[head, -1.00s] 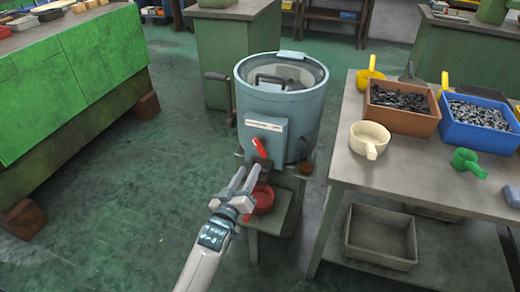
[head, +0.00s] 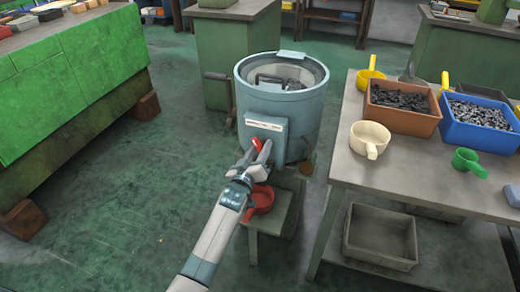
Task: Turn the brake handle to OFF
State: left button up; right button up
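The blue-grey drum machine (head: 281,115) stands on a low grey stand. A small red brake handle (head: 257,145) shows on its front, just below a white label plate (head: 265,124). My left gripper (head: 257,151) is up at the machine's front, with its fingers spread apart and one on each side of the red handle. I cannot tell whether the fingers touch it. The gripper hides the lower part of the handle and its pivot. The label's lettering is too small to read. My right gripper is out of view.
A red scoop (head: 261,201) lies on the stand below my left gripper. A grey table (head: 440,190) with a cream scoop (head: 370,138), a brown bin (head: 402,121) and a blue bin (head: 478,138) stands close on the right. The floor to the left is clear.

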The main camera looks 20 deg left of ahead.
pick_arm(q)
grip_shut()
